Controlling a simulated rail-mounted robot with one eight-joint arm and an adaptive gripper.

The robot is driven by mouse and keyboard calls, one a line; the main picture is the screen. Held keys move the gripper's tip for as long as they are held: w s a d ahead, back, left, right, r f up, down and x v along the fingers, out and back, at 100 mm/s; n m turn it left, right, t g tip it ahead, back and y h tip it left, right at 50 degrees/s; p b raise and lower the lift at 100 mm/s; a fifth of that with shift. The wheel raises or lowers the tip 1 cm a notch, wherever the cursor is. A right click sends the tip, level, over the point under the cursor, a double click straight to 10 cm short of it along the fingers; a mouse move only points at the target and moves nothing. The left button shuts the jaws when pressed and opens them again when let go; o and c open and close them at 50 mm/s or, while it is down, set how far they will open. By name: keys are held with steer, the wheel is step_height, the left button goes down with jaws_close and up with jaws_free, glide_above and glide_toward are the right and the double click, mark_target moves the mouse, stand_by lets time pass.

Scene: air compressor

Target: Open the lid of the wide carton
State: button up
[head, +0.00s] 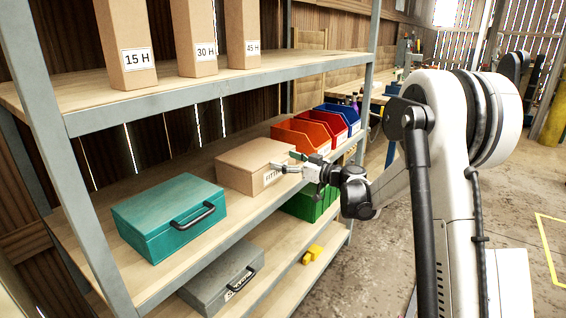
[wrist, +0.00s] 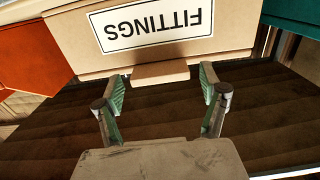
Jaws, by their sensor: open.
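The wide carton (head: 240,162) is tan cardboard and sits on the middle shelf, its lid shut. Its FITTINGS label is partly covered by my gripper in the head view. In the wrist view the carton (wrist: 225,42) appears upside down, with a small cardboard tab (wrist: 160,74) at its edge. My gripper (head: 288,162) is at the carton's front right. In the wrist view my gripper (wrist: 163,82) is open, its teal-padded fingertips on either side of the tab. A gap shows on each side, and I see no grip on it.
A teal case (head: 165,215) stands left of the carton. Orange (head: 300,137), red and blue bins stand to its right. The upper shelf (head: 110,100) carries tall cartons above. A grey case (head: 222,283) and green bins (head: 305,203) are below.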

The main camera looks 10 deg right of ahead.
steer(key=shift+w+a, duration=0.35)
steer(key=shift+w, duration=0.05)
steer(key=c, duration=1.6)
steer(key=shift+r, duration=0.1)
steer(key=shift+c, duration=0.5)
